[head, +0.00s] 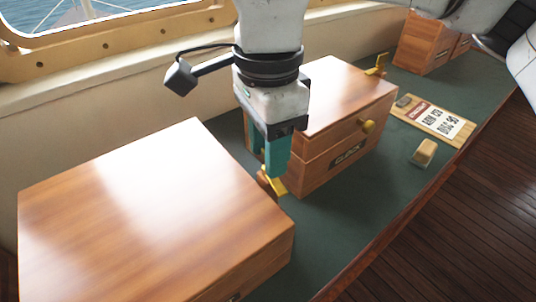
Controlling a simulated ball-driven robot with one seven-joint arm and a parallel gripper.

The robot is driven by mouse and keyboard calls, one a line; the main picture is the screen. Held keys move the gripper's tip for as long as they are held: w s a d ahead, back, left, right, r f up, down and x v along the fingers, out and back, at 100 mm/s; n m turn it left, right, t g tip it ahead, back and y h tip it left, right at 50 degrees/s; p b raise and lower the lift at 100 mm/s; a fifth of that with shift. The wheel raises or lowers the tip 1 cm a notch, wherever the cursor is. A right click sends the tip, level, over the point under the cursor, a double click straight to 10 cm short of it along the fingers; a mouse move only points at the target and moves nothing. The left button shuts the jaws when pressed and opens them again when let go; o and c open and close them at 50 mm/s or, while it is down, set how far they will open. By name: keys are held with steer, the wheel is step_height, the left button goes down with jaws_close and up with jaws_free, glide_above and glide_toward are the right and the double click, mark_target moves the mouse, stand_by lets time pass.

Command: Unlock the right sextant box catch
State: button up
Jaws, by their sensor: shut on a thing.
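The large wooden box (130,215) in the left foreground seems to be the sextant box; its front label is mostly cut off at the bottom edge. A brass catch (279,187) shows by its right edge, below my gripper (273,168). My gripper points down with its teal fingers shut on the catch. The fingers hide the upper part of the catch, so its exact angle and its mounting on the box are hard to tell. The lid of the large box is down.
A clipboard (432,118), a small tan block (424,153) and further wooden boxes (425,43) lie right. The green counter (335,228) is clear in front.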

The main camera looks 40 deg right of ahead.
steer(key=shift+n+b, duration=0.45)
steer(key=shift+n, duration=0.65)
steer(key=o, duration=1.1)
steer(key=shift+c, duration=0.2)
steer(key=shift+r, duration=0.1)
step_height(320, 180, up, 11)
steer(key=shift+p, duration=0.3)
steer(key=shift+f, duration=0.2)
